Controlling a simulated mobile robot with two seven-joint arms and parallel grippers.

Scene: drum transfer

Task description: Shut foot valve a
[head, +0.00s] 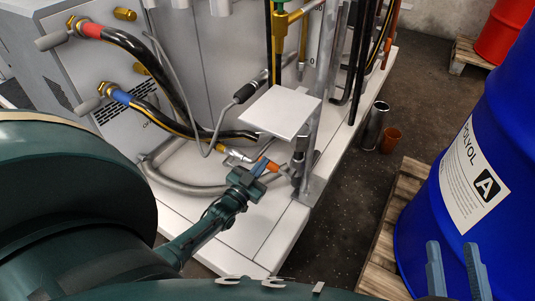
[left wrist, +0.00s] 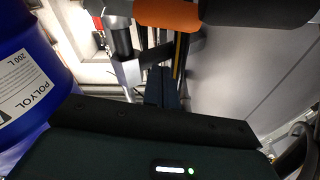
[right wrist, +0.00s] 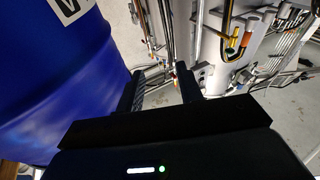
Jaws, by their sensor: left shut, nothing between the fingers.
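The orange handle (head: 271,166), which looks like a foot valve's lever, sits low beside the metal post, next to a dark valve body (head: 298,163). No letter is readable on it. My left gripper (head: 259,168) is shut and empty, its blue fingertips right beside the handle; whether they touch I cannot tell. In the left wrist view the orange handle (left wrist: 167,13) crosses the top, beyond the closed fingers (left wrist: 162,85). My right gripper (head: 457,268) is open and empty in front of the blue drum; its parted fingers (right wrist: 162,88) also show in the right wrist view.
The blue drum (head: 475,150) stands on a wooden pallet (head: 385,235) at right. A white plate (head: 281,111) overhangs the handle. Hoses with red (head: 90,29) and blue (head: 121,97) collars run at left. A metal cylinder (head: 375,124) and orange cup (head: 391,139) stand on the floor.

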